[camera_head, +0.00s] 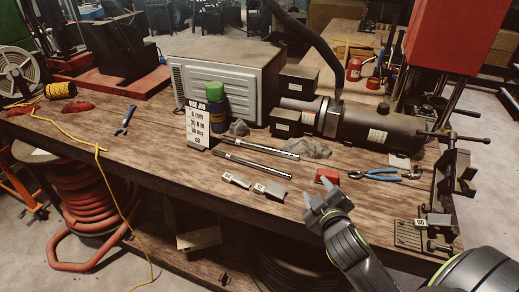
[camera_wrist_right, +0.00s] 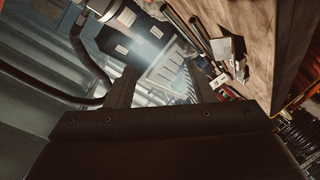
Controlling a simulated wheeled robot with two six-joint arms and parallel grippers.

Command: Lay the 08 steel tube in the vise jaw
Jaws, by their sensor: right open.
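Two steel tubes lie side by side on the wooden bench, a far tube (camera_head: 262,147) and a near tube (camera_head: 252,164); I cannot read which is the 08. Both appear as dark rods in the right wrist view, one of them here (camera_wrist_right: 183,27). A dark vise (camera_head: 453,173) stands at the bench's right end. A small block tagged 08 (camera_head: 420,222) sits by a slotted plate near the front right corner. My right gripper (camera_head: 318,197) is open and empty above the front edge, right of the tubes. My left gripper is out of view.
Two grey blocks with tags (camera_head: 236,180) (camera_head: 270,190) lie in front of the tubes. A red block (camera_head: 327,176) and blue-handled pliers (camera_head: 374,175) lie right of them.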

